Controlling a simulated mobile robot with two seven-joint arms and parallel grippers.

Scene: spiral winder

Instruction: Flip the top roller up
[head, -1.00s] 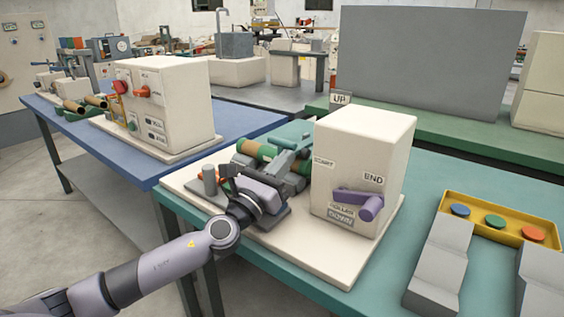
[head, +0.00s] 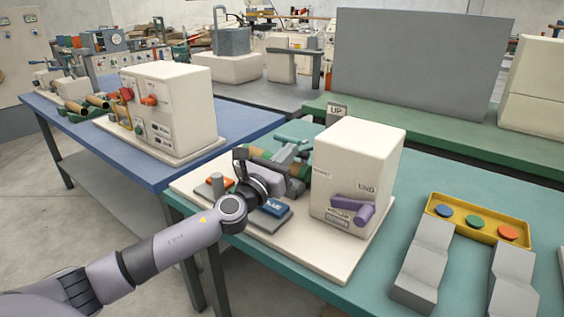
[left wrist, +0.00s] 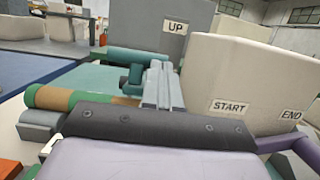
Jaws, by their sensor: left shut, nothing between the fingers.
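The winder is a cream box (head: 355,185) on a cream base, with START and END labels. A teal roller-like bar (left wrist: 138,56) shows in the left wrist view beyond the gripper, in front of the UP sign; its teal part also shows in the head view (head: 291,139). A green and brown roller (left wrist: 75,98) lies left of my fingers. My left gripper (left wrist: 158,68) is shut and empty, its grey fingers pointing toward the teal bar. I cannot tell whether they touch it. In the head view, the gripper's wrist hides part of the rollers.
A purple crank (head: 352,210) is on the box front. A blue block (head: 275,207) and an orange block are near the front of the base. A yellow tray (head: 478,222) with coloured buttons stands right. A second machine (head: 168,105) is on the blue table.

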